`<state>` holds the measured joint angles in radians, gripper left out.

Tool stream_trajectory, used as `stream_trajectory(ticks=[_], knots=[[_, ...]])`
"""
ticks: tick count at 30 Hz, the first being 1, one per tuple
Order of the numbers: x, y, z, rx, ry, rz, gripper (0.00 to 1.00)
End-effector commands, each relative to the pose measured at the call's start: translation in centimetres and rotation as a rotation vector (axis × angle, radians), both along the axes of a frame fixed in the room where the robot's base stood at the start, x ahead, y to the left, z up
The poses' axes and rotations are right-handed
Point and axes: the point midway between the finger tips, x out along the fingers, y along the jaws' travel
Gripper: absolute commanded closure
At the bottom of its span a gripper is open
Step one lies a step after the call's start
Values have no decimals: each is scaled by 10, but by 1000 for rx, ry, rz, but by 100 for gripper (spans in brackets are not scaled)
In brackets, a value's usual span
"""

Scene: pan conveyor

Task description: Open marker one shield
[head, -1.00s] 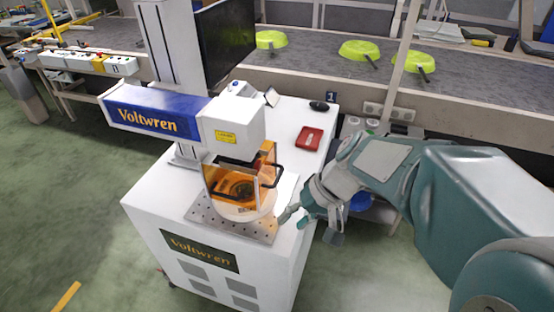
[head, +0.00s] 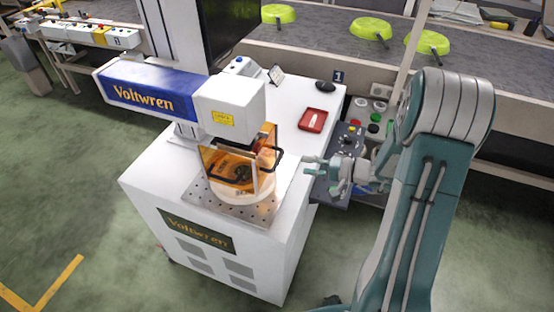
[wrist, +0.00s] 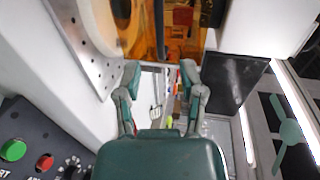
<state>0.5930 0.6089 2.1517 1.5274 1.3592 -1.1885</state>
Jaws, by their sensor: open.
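The marker one machine is the white Voltwren cabinet (head: 150,210). Its orange transparent shield (head: 225,165) stands down around the work spot on the perforated plate (head: 205,203). A black handle (head: 279,160) is on the shield's right side. A dark round shape shows dimly behind the orange panel. My gripper (head: 313,166) is open and empty, to the right of the handle and apart from it. In the wrist view my gripper's two fingers (wrist: 160,76) are spread, with the orange shield (wrist: 183,45) and dark handle (wrist: 160,28) beyond them at the top.
A red tray (head: 313,121) and a black mouse (head: 325,86) lie on the cabinet top. A button panel (head: 349,139) is at the right, close to my gripper. Green pans (head: 370,28) sit on the conveyor (head: 320,50) behind. Floor is free in front and left.

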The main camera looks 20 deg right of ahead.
Motion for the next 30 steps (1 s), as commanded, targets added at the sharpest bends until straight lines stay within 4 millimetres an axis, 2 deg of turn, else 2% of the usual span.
stream_trajectory(ticks=[15, 20, 28, 29, 30], knots=[[50, 66, -19, 3, 2, 5, 49], [57, 76, -22, 2, 2, 3, 49], [58, 76, -22, 3, 2, 2, 49], [58, 76, -22, 3, 2, 2, 58], [58, 76, -22, 3, 2, 2, 76]])
